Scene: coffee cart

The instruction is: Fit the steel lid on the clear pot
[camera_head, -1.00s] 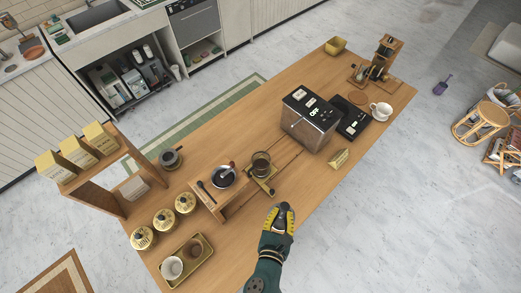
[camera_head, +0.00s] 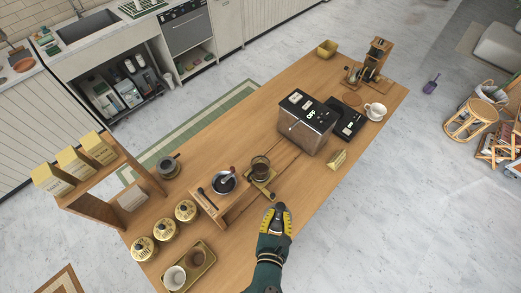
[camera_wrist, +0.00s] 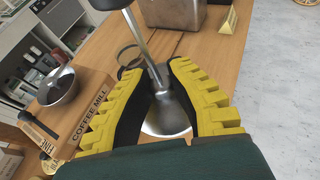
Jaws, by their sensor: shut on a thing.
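The steel lid (camera_wrist: 166,118) shows in the wrist view as a shiny round piece with an upright rod and a dark knob at the upper edge. My gripper (camera_head: 276,209) is shut on it, with the yellow-ridged fingers (camera_wrist: 168,75) either side of the rod. The clear pot (camera_head: 260,164) stands near the middle of the table in the head view, beyond my gripper and slightly left. A round rim behind the rod in the wrist view appears to be the pot (camera_wrist: 127,58). The lid looks apart from the pot; its height above the table cannot be told.
A coffee mill stand (camera_head: 231,203) with a dark bowl (camera_head: 224,181) is left of the pot. A steel machine (camera_head: 306,127) stands to the right, with a small yellow sign (camera_head: 337,160) nearby. Canisters (camera_head: 186,211) and a cup tray (camera_head: 204,268) are left. Bare table lies right of my gripper.

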